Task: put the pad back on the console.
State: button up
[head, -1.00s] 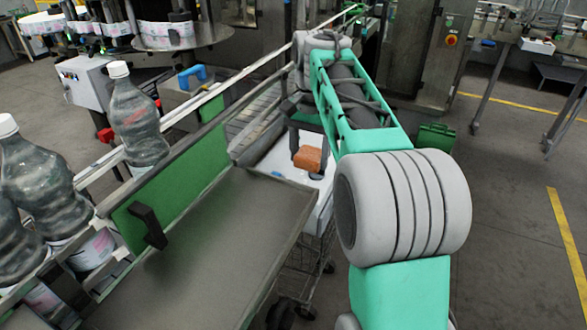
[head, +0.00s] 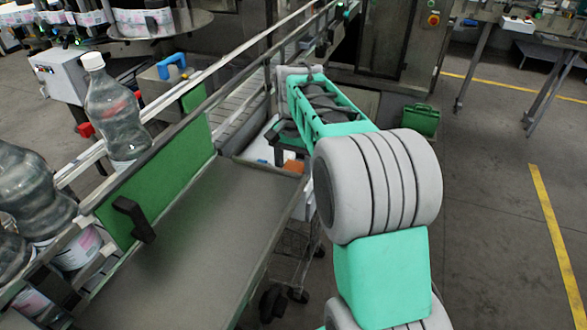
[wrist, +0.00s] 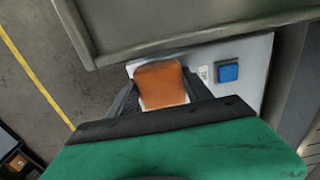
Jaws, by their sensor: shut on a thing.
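An orange-brown pad (wrist: 160,78) is held between the two dark fingers of my gripper (wrist: 160,92) in the wrist view. The pad also shows in the head view (head: 293,166), partly covered by my arm. The white console (wrist: 252,52) lies behind and under the pad in the wrist view, with a blue button (wrist: 228,72) to the pad's right. In the head view the console (head: 262,150) is mostly hidden behind the tray and my arm. I cannot tell whether the pad touches the console.
A grey metal tray (head: 215,235) with a raised rim stands close by, left of my arm. A green panel (head: 165,175) and a rail with large bottles (head: 115,110) run along the left. A green box (head: 421,121) stands on the floor at right, where the floor is mostly open.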

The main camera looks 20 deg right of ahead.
aim_at(294, 169)
jog(key=o, duration=1.3)
notch_tip(294, 169, up, 12)
jog(key=shift+r+p, duration=0.15)
jog(key=shift+p, duration=0.45)
